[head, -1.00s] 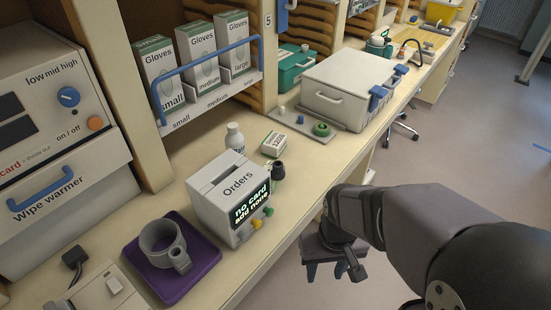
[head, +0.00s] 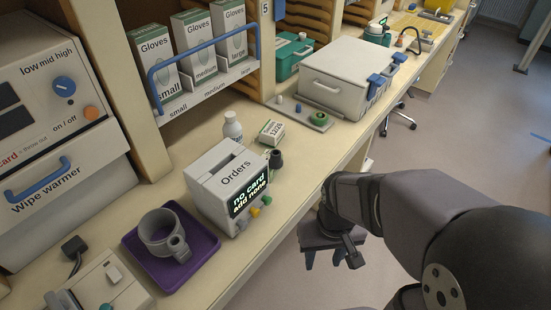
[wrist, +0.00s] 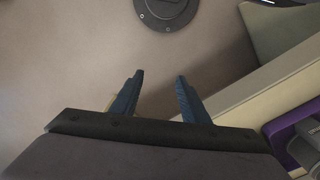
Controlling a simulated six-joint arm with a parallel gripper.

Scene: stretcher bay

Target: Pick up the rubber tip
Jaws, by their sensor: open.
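A small dark, upright cylindrical piece (head: 275,160) stands on the counter just right of the Orders box in the head view. It looks like the rubber tip, but it is too small to be sure. My gripper (head: 325,262) hangs beyond the counter's front edge, over the floor, to the right of and nearer than that piece. In the wrist view its two blue fingers (wrist: 160,74) are apart with nothing between them. The dark piece does not show in the wrist view.
The Orders box (head: 226,185) stands close beside the dark piece, with a small carton (head: 272,132) and white bottle (head: 232,128) behind it. A purple tray (head: 205,255) holds a grey ring-shaped holder. A grey case (head: 335,75) stands farther back. The counter's front strip is clear.

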